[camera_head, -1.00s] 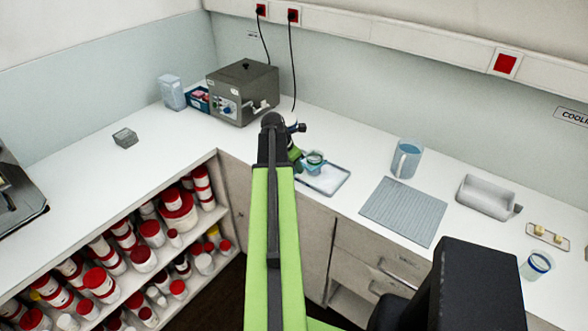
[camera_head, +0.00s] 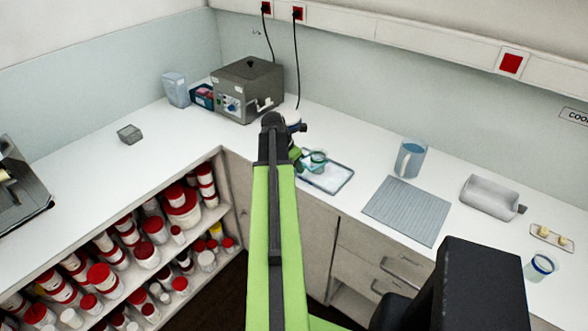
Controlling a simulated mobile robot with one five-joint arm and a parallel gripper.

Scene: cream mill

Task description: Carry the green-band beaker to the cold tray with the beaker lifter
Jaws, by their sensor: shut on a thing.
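A small clear beaker with a green-teal band (camera_head: 318,157) is at the left back part of a shallow, pale tray with a dark rim (camera_head: 338,184), which looks like the cold tray. I cannot tell whether the beaker rests on the tray or hangs just above it. My gripper (camera_head: 297,156) is just left of the beaker, mostly hidden behind my dark wrist and green arm. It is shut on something. The beaker lifter cannot be made out clearly; its handle would be hidden there.
A grey ribbed mat (camera_head: 405,211), a blue jug (camera_head: 411,157), a grey trough (camera_head: 490,197) and a blue-banded beaker (camera_head: 539,267) are to the right. A grey machine (camera_head: 247,90) stands behind left. Shelves of red-lidded jars (camera_head: 147,255) are below left. The left counter is mostly clear.

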